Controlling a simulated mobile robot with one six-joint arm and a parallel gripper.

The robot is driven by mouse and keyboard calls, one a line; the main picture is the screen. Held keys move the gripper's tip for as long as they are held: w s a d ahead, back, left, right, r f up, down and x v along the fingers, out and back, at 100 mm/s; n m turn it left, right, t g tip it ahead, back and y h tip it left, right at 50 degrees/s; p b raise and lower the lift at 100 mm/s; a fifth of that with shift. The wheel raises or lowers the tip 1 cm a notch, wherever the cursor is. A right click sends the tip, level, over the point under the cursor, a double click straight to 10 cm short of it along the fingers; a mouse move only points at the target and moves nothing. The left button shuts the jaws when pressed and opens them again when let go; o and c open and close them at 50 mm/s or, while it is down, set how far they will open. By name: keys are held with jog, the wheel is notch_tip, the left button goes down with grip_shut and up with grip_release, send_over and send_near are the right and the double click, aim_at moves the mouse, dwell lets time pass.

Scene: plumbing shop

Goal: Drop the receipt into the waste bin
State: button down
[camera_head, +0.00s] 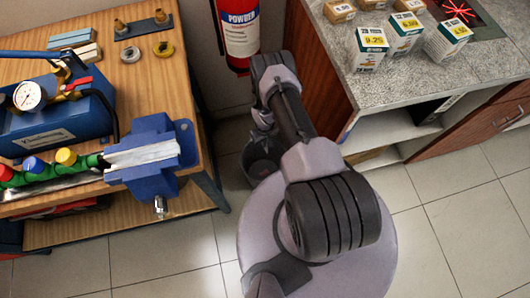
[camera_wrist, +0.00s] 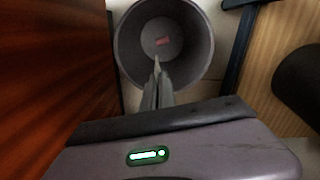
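The waste bin (camera_wrist: 125,60) is a dark grey round tub, seen from above in the wrist view. In the head view the bin (camera_head: 254,172) stands on the floor between the workbench and the counter, partly hidden by my arm. A small reddish patch (camera_wrist: 162,41) lies inside on its bottom; I cannot tell what it is. My gripper (camera_wrist: 157,62) points at the bin, with its fingertips over the opening in the picture. The fingers look together. No receipt can be made out, and I cannot tell whether a thin sheet is edge-on between the fingers.
A wooden workbench (camera_head: 150,85) with a blue vise (camera_head: 150,165) and a blue pump (camera_head: 60,125) stands left. A grey-topped counter (camera_head: 400,85) with small boxes stands right. A red extinguisher (camera_head: 238,35) hangs behind the bin. Tiled floor (camera_head: 440,235) is clear at lower right.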

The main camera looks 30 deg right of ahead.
notch_tip(320, 180, down, 6)
jog(key=b, duration=0.4)
jog(key=shift+r, duration=0.2)
jog(key=c, duration=1.6)
grip_release()
notch_tip(320, 180, up, 17)
jog(key=p, duration=0.8)
jog(key=shift+r, duration=0.25)
